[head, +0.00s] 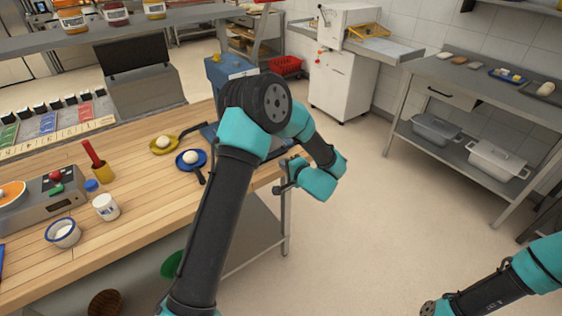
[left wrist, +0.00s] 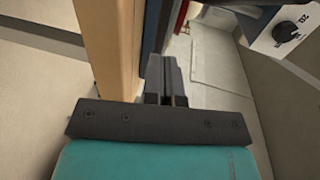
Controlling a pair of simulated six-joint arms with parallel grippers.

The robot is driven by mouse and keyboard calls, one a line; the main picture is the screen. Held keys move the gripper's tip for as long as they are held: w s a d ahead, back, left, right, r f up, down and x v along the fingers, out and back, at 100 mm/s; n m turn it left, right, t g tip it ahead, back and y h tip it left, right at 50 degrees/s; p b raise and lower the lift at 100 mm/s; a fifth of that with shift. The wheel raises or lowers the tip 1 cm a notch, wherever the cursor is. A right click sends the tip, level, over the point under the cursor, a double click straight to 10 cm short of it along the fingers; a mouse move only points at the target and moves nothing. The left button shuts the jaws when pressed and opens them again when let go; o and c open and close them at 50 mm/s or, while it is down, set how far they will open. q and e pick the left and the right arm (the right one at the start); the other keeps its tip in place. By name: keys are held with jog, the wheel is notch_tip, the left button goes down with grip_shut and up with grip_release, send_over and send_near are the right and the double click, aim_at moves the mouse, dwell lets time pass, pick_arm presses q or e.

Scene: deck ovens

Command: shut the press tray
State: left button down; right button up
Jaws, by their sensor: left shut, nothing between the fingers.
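A blue machine (head: 222,70), which looks like the press, stands at the far right end of the wooden worktable, partly hidden behind my left arm. A blue, flat part (head: 210,136) shows low beside my arm; I cannot tell for sure whether it is the press tray or how far out it is. My left gripper (head: 282,188) is shut and empty, just off the table's right end. In the left wrist view its closed fingers (left wrist: 166,82) are close to the wooden table edge (left wrist: 108,50), with a narrow dark blue surface beyond. My right gripper is outside the view.
Yellow (head: 164,144) and blue (head: 191,159) pans holding white balls lie on the worktable near my left arm. A white jar (head: 106,207) and scale (head: 55,200) stand further left. Floor (head: 350,220) right of the table is clear. A steel shelf table (head: 480,95) stands at right.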

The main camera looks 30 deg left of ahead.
pick_arm(q)
jog(key=v, duration=1)
jog(key=shift+d, duration=0.1)
jog(key=r+h, duration=0.1)
jog(key=s+a+r+g+h, duration=0.1)
jog(key=r, duration=0.1)
jog(key=shift+s+a+h, duration=0.1)
jog(key=shift+a+h, duration=0.05)
jog(key=shift+h, duration=0.25)
jog(key=shift+a, duration=0.1)
jog(key=shift+a+r+x, duration=0.1)
jog(key=shift+r+x, duration=0.05)
jog(key=shift+x, duration=2.15)
jog(key=shift+a+r+x, duration=0.1)
jog(key=shift+r+x, duration=0.05)
jog(key=shift+x, duration=2.1)
jog(key=shift+a+r+x, duration=0.1)
jog(key=shift+r+x, duration=0.05)
jog(key=shift+x, duration=2.15)
